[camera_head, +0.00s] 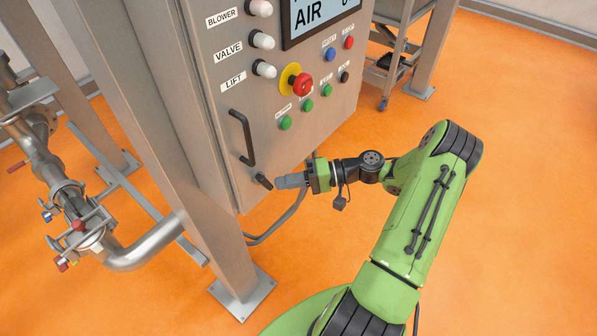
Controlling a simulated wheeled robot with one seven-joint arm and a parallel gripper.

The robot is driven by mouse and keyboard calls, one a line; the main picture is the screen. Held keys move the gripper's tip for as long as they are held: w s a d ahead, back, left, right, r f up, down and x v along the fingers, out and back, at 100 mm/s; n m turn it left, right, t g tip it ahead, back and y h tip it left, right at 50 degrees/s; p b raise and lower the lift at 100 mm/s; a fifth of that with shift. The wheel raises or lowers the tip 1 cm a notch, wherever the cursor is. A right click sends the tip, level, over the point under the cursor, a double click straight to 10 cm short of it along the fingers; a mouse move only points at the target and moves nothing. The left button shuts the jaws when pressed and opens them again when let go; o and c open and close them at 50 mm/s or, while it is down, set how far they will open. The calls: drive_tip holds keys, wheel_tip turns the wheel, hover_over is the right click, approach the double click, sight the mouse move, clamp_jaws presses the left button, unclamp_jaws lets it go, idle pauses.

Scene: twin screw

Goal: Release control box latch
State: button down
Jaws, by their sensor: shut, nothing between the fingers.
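The control box (215,100) is a grey metal cabinet at top centre. Its latch (264,181) is a small dark lever low on the box's left part, below the black door handle (243,140). My gripper (279,182) is shut with nothing held, its grey fingers pointing left. The fingertips are right beside the latch's right end. I cannot tell whether they touch it.
A red emergency knob (301,84) on a yellow plate, green buttons (286,123) and white knobs (262,41) sit on the panel above. A metal post (190,180) and pipes (140,250) stand left. A cable (290,215) hangs below the box. Orange floor (520,190) is clear at right.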

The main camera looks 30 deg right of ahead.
drive_tip(key=shift+s+a+f+b, duration=0.1)
drive_tip(key=shift+a+f+b, duration=0.3)
drive_tip(key=shift+f, duration=0.15)
idle(0.5)
